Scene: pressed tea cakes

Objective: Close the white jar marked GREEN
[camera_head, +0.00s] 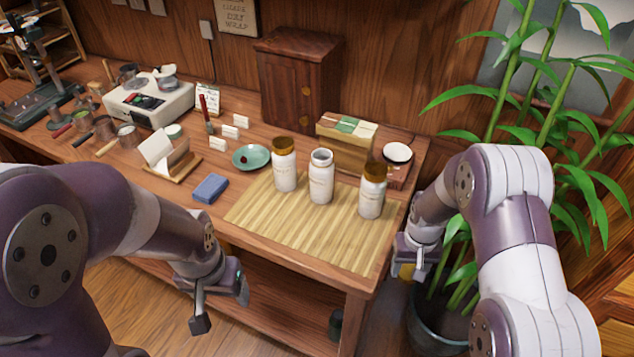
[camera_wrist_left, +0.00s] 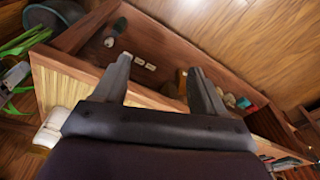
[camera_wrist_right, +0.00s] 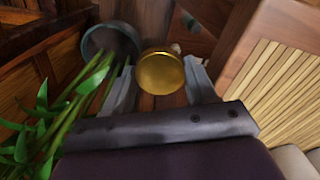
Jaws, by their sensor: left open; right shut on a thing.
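Three white jars with small labels stand upright on the bamboo mat (camera_head: 330,238). The middle jar (camera_head: 321,178) has no lid and its mouth is open. The left jar (camera_head: 285,170) and right jar (camera_head: 372,196) wear brown lids. The label words are too small to read. My right gripper (camera_head: 408,266) is shut on a round gold-brown lid (camera_wrist_right: 160,73), held off the table's right end, apart from the jars. My left gripper (camera_head: 222,306) is open and empty in front of the table, lower than the mat.
A blue block (camera_head: 210,188) and a green saucer (camera_head: 251,157) lie left of the mat. A wooden box (camera_head: 346,143) and a small cabinet (camera_head: 298,78) stand behind the jars. A potted plant (camera_head: 440,325) rises beyond the table's right end. The mat's front is clear.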

